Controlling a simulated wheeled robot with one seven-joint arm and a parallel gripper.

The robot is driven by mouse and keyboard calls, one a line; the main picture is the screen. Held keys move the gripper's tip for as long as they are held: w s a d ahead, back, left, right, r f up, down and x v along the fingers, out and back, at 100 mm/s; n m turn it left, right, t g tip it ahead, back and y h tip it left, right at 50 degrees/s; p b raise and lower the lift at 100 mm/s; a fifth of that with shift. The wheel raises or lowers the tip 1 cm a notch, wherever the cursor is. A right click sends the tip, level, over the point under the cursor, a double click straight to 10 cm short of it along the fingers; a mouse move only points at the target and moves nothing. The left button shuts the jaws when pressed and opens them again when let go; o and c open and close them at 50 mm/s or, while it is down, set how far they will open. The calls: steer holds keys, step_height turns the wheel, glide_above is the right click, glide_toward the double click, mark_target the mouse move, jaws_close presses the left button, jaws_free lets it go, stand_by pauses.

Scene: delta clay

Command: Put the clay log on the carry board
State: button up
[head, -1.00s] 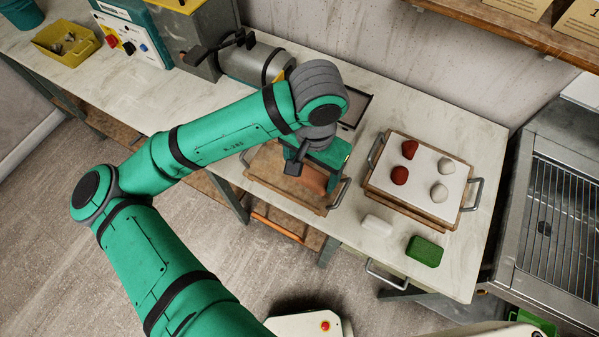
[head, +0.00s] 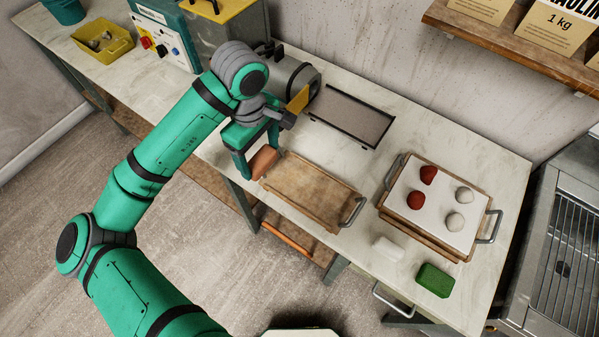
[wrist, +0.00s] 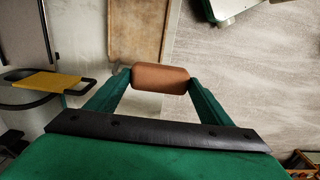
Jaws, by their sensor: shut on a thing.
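The clay log (head: 264,163) is a short reddish-brown cylinder. My gripper (head: 258,160) is shut on it, at the left end of the carry board. In the wrist view the log (wrist: 160,78) sits crosswise between the two green fingers, gripped at its ends. The carry board (head: 312,192) is a bare wooden tray with a metal handle at its right; its left end is hidden behind my gripper. In the wrist view the board (wrist: 138,30) lies beyond the log. I cannot tell whether the log touches the board.
A grey tray (head: 350,117) and a machine with a yellow guard (head: 299,98) stand behind. To the right, a board (head: 440,208) holds red and pale clay lumps. A white block (head: 388,248) and a green sponge (head: 434,280) lie at the front right.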

steer(key=d+f, duration=0.2)
steer(key=w+d+f, duration=0.1)
steer(key=d+f, duration=0.1)
steer(key=d, duration=0.1)
steer(key=d+f, duration=0.3)
steer(key=shift+w+d, duration=0.1)
steer(key=shift+w, duration=0.1)
steer(key=shift+d+f, duration=0.15)
steer(key=shift+f, duration=0.8)
steer(key=shift+d+f, duration=0.1)
steer(key=shift+f, duration=0.8)
steer(key=o, duration=1.4)
steer(key=shift+f, duration=0.1)
step_height(320, 180, up, 12)
steer(key=shift+w, duration=0.1)
